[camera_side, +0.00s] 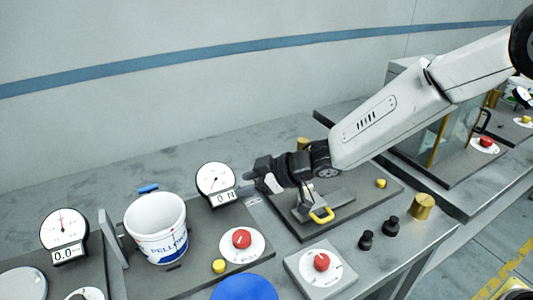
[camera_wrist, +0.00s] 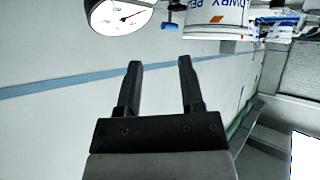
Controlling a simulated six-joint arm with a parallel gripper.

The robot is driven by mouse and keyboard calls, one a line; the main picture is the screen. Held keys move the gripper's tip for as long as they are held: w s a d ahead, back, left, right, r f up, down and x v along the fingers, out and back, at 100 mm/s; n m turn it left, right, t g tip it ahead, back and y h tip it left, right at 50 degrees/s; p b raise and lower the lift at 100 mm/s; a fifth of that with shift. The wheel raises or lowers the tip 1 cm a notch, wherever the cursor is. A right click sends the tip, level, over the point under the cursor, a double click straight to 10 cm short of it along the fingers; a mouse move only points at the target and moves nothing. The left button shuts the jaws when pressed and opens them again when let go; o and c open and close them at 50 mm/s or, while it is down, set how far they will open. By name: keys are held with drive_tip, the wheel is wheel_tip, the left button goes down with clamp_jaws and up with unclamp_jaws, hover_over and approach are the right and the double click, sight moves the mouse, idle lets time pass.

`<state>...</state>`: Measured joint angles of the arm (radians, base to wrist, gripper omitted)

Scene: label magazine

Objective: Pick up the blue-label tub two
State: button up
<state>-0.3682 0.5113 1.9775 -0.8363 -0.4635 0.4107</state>
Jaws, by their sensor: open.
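A white tub (camera_side: 156,225) with a blue label stands upright and open-topped on a dark grey plate in the side view. Part of a white tub with blue lettering also shows at the top of the wrist view (camera_wrist: 215,18), cut off by the frame edge. I cannot read a number on it. My gripper (camera_side: 262,185) is to the right of the tub and apart from it, beside the dial gauge. In the wrist view my gripper (camera_wrist: 160,65) has its two dark fingers apart with nothing between them.
A round dial gauge (camera_side: 215,181) stands between the tub and my gripper. Red knobs (camera_side: 242,239), a yellow button (camera_side: 218,266), a blue disc (camera_side: 244,289) and black weights (camera_side: 391,226) are nearer the front. Another gauge (camera_side: 65,229) stands left of the tub.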

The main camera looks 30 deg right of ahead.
drive_tip(key=s+a+n+g+y, duration=0.1)
drive_tip(key=a+n+g+y, duration=0.1)
drive_tip(key=a, duration=0.5)
drive_tip(key=s+a+f+n+g+y, duration=0.1)
drive_tip(key=s+a+n+g+y, duration=0.1)
drive_tip(key=a, duration=0.6)
drive_tip(key=shift+f+n+y, duration=0.3)
drive_tip(key=shift+n+y, duration=0.2)
drive_tip(key=shift+w+a, duration=0.1)
drive_tip(key=shift+a, duration=0.05)
drive_tip(key=shift+x, duration=2.5)
clamp_jaws()
drive_tip(key=shift+f, duration=0.2)
